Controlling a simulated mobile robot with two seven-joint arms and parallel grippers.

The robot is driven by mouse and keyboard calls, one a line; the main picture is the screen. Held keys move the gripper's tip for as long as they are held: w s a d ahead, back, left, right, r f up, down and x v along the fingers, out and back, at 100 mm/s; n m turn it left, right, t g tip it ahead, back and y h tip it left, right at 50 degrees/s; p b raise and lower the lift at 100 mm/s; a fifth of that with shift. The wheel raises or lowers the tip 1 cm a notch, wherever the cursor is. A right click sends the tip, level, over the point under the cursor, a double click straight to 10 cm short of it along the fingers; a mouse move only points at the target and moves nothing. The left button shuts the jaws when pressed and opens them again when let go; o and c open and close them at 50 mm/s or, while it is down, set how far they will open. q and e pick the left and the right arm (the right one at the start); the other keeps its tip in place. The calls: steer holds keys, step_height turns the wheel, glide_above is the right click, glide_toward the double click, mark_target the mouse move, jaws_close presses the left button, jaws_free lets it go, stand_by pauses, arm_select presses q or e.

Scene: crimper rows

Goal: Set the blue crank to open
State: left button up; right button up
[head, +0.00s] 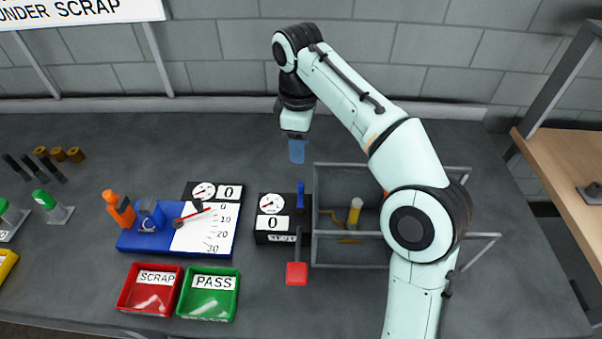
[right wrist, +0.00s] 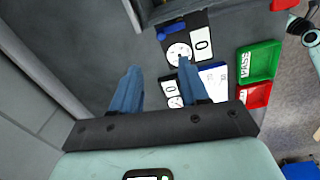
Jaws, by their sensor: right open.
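A short blue bar (head: 301,196), which looks like the blue crank, stands at the right side of a black gauge box (head: 272,225). The box's counter reads 0; the small label on its front is too small to read. A grey lever with a red grip (head: 296,273) hangs toward the front below the bar. My right gripper (head: 297,150) points down behind the blue bar, apart from it. In the right wrist view it (right wrist: 157,80) is open, with nothing between its fingers. The blue bar also shows there (right wrist: 171,31). My left gripper is not in view.
A grey open frame (head: 335,266) stands right of the box, with a yellow part (head: 354,212) inside. A blue gauge stand (head: 180,247) is at left. The red SCRAP tray (head: 135,302) and green PASS tray (head: 186,305) lie in front.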

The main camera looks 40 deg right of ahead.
mark_target(301, 184)
step_height(301, 184, down, 11)
steer(key=b, duration=0.3)
steer(key=shift+d+f+b, duration=0.1)
steer(key=shift+f+b, duration=0.05)
steer(key=shift+b, duration=0.25)
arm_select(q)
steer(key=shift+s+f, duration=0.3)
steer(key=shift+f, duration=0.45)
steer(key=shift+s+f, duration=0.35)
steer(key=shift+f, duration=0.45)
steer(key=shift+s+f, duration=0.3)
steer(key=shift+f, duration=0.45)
arm_select(e)
steer(key=shift+f, duration=0.7)
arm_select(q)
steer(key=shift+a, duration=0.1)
arm_select(e)
steer(key=shift+c, duration=0.2)
jaws_close()
